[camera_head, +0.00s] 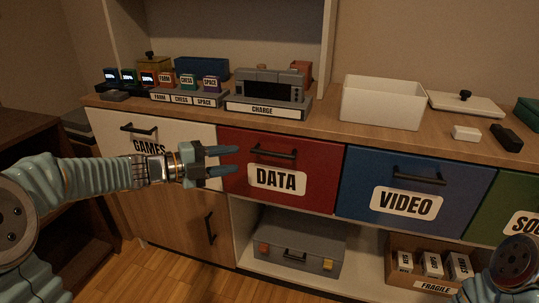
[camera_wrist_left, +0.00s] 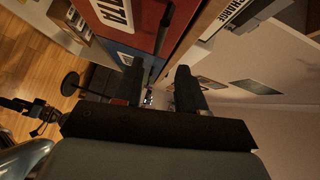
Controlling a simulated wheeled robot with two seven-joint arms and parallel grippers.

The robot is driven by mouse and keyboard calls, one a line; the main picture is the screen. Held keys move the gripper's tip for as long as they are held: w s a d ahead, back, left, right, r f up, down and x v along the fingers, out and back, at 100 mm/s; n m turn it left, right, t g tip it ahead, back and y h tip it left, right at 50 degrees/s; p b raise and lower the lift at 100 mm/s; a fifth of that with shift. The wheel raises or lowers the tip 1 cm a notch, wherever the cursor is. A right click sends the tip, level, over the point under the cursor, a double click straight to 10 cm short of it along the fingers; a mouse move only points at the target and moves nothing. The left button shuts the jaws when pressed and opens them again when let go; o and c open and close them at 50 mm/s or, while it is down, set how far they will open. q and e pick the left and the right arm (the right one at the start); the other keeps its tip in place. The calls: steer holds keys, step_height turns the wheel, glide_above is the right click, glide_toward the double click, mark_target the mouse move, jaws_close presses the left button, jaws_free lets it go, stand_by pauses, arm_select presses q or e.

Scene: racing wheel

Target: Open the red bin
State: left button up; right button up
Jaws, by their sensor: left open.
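The red bin (camera_head: 312,165) is a red drawer front labelled DATA in the cabinet under the counter, and it looks shut. Its black bar handle (camera_head: 273,152) is near its top edge. In the left wrist view the red front (camera_wrist_left: 184,18) shows at the top, with a dark handle bar (camera_wrist_left: 160,42) along it. My left gripper (camera_head: 237,159) is open and empty, in front of the red bin's left part, left of the handle and apart from it. Its two dark fingers also show in the left wrist view (camera_wrist_left: 158,85). My right gripper is not in view.
A white GAMES drawer (camera_head: 185,137) is left of the red bin, and a blue VIDEO drawer (camera_head: 365,188) is right of it. A grey case (camera_head: 300,238) sits on the open shelf below. The counter holds a CHARGE dock (camera_head: 268,104) and a white box (camera_head: 382,104). Open floor lies in front.

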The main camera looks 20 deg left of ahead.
mark_target(268, 155)
arm_select(q)
steer(key=x, duration=1)
steer(key=shift+w, duration=0.15)
jaws_close()
